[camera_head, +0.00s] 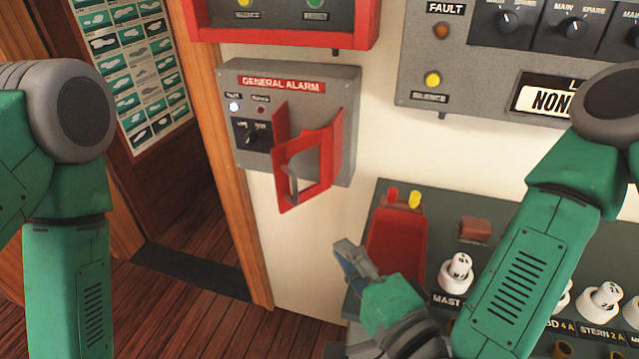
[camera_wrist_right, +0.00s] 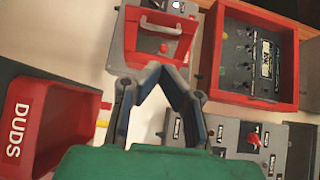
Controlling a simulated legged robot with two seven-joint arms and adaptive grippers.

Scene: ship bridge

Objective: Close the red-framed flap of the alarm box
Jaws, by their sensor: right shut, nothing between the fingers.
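The grey alarm box (camera_head: 250,80), labelled GENERAL ALARM, is fixed to the wall in the middle of the head view. Its red-framed flap (camera_head: 286,190) stands open, swung outward from the box, with a grey handle (camera_head: 292,183) on it. In the right wrist view the red frame (camera_wrist_right: 131,38) and handle (camera_wrist_right: 160,27) show beyond the fingertips. My right gripper (camera_head: 345,252) is shut and empty, below and right of the flap and apart from it; its fingertips meet in the wrist view (camera_wrist_right: 154,68). My left arm shows, but its gripper is out of view.
A red bin (camera_head: 395,235), marked DUDS in the wrist view (camera_wrist_right: 55,120), sits by the console (camera_head: 440,215) near my right gripper. A red-framed panel (camera_head: 280,32) is above the alarm box. A doorway with a wooden frame (camera_head: 225,150) is to the left.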

